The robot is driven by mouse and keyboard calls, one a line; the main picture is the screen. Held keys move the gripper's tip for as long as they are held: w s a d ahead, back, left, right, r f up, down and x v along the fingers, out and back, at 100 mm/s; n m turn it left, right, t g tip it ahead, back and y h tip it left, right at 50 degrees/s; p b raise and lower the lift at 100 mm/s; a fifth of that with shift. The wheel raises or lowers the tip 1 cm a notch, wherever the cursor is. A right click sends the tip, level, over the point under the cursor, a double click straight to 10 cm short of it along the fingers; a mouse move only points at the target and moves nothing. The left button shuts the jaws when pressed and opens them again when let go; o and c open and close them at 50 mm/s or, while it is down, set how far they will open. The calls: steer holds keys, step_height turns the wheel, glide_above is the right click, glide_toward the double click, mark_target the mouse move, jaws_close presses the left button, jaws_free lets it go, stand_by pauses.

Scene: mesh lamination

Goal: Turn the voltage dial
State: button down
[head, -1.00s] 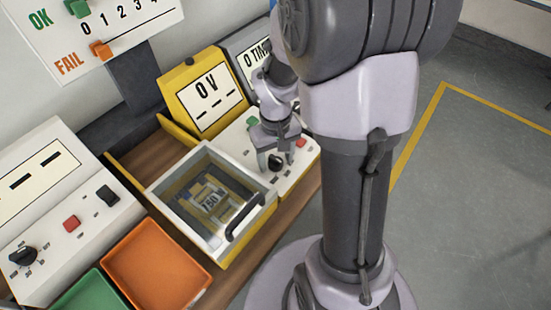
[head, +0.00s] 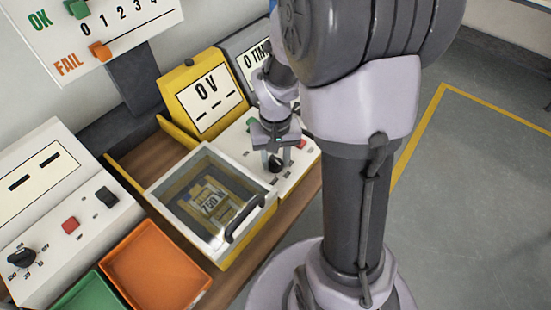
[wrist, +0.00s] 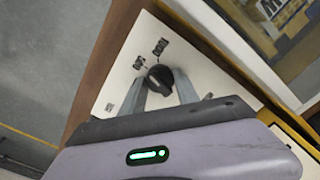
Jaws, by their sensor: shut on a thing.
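The black dial (head: 276,167) sits on the white control panel (head: 293,178) in front of the yellow "0 V" display (head: 207,92). My gripper (head: 273,161) points down over it, its fingers at the dial's two sides. In the wrist view the dial (wrist: 160,79) stands between the fingertips of my gripper (wrist: 162,88), and the gripper is shut on it. Small dark labels are printed around the dial, too small to read surely. The display reads 0 V with dashes below.
A glass-lidded box (head: 210,200) with a black handle stands left of the panel, a part marked 750 inside. A red button (head: 301,144) is close right of my gripper. An orange tray (head: 155,268), a green tray (head: 82,292) and another knob (head: 21,258) lie further left.

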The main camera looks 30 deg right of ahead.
mark_target(275, 160)
steer(key=m+b, duration=0.1)
steer(key=m, duration=0.5)
steer(key=shift+m, duration=0.4)
stand_by(0.4)
steer(key=c, duration=0.9)
jaws_free()
step_height(275, 160, up, 17)
steer(key=p, duration=0.7)
steer(key=shift+r+p, duration=0.2)
steer(key=shift+p, duration=0.1)
